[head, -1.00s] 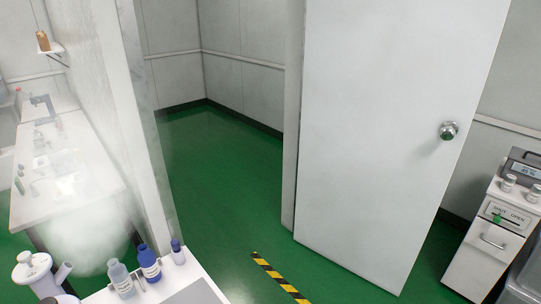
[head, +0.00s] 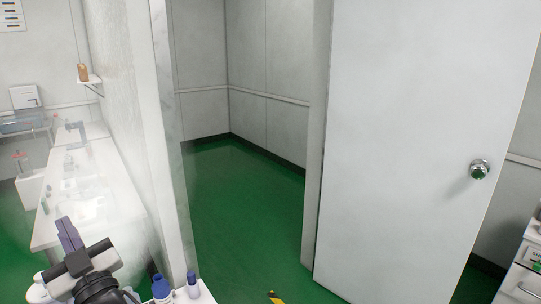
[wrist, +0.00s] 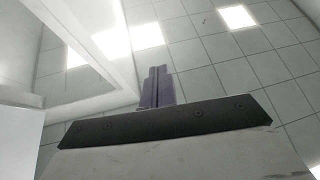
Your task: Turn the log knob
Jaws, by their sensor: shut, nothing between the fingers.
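My gripper (head: 68,233) is at the lower left of the head view, with its purple fingers together and nothing between them. The wrist view shows the shut fingers (wrist: 157,88) pointing up toward the tiled ceiling, touching nothing. I cannot make out a knob marked as the log knob. A round metal knob (head: 480,169) is on the white door (head: 415,130) at the right, far from my gripper. A white cabinet (head: 522,285) is cut off at the lower right edge, with a small green part (head: 538,267) on its front.
A white bench (head: 75,190) with glassware runs along the left, behind a hazy clear panel. Blue-capped bottles (head: 161,288) stand at the bottom, just right of my arm. Green floor (head: 245,210) is open through the doorway. A brown bottle (head: 83,72) sits on a wall shelf.

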